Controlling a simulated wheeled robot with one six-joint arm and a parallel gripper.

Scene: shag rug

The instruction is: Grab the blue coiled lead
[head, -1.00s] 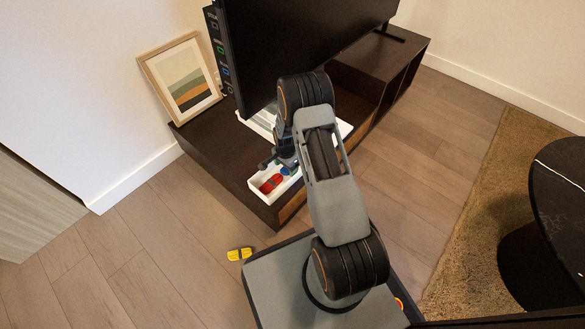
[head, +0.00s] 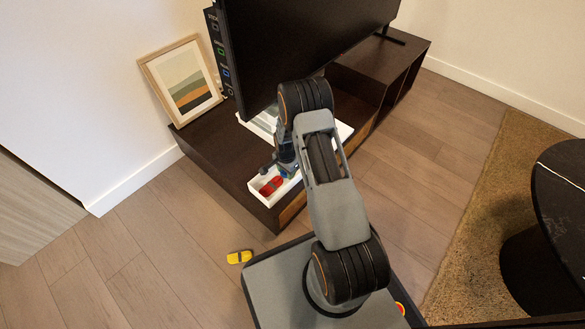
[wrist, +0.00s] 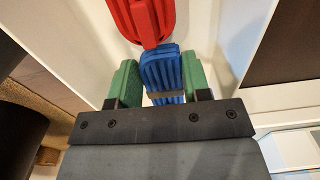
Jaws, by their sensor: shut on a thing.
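The blue coiled lead (wrist: 162,72) sits between the green fingertips of my gripper (wrist: 160,85) in the wrist view. The fingers are shut on it, one on each side. In the head view my gripper (head: 287,172) is low at the white tray, and the blue lead is mostly hidden there by the gripper. I cannot tell whether the lead is clear of the tray floor.
A red coiled lead (wrist: 147,18) lies just beyond the blue one, in the white tray (head: 256,184). A yellow coiled lead (head: 239,257) lies on the floor.

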